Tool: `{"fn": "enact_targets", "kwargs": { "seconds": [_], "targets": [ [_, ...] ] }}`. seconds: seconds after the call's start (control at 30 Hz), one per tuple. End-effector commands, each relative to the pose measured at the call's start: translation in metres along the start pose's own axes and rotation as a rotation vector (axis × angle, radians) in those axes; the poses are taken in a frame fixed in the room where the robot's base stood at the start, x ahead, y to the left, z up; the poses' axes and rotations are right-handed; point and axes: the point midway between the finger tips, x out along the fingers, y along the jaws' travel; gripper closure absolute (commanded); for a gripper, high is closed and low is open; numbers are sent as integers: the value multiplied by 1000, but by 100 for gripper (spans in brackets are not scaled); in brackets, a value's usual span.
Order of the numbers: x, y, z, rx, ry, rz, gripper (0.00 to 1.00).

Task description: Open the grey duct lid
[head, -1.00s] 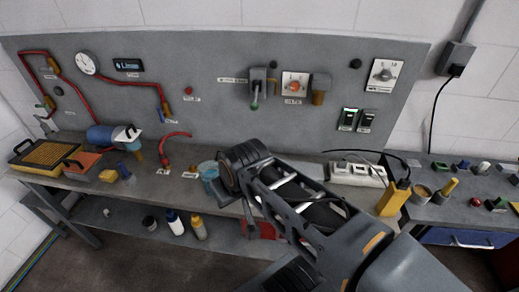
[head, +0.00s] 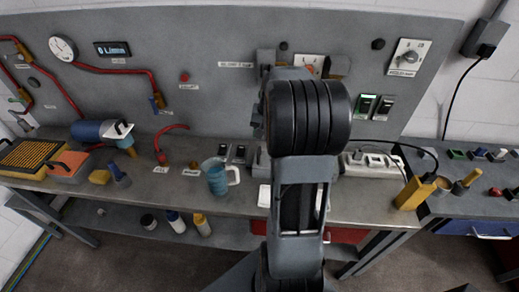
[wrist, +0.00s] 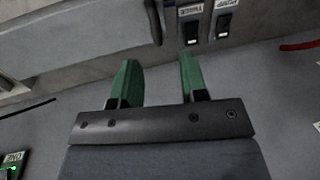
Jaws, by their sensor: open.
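In the wrist view, a long grey box-like body (wrist: 75,42) runs along the upper left; it looks like the duct, but I cannot make out its lid edge. A dark curved piece, perhaps a handle, shows at its right end. My gripper (wrist: 160,60) has two green fingers, apart and empty, pointing towards the bench back below this end. I see no contact with the grey body. In the head view, my own arm hides the gripper and most of the duct area.
Two black switches (wrist: 223,23) lie just beyond the fingers in the wrist view. In the head view, a blue jug (head: 217,178) stands left of my arm. A power strip (head: 375,161) and a yellow block (head: 411,194) are to the right.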

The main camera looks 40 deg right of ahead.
Motion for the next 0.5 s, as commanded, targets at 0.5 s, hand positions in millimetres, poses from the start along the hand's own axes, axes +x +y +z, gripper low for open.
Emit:
{"fn": "enact_targets", "kwargs": {
  "seconds": [0.5],
  "targets": [
    [65, 6, -6, 25, -14, -6, 60]
  ]
}}
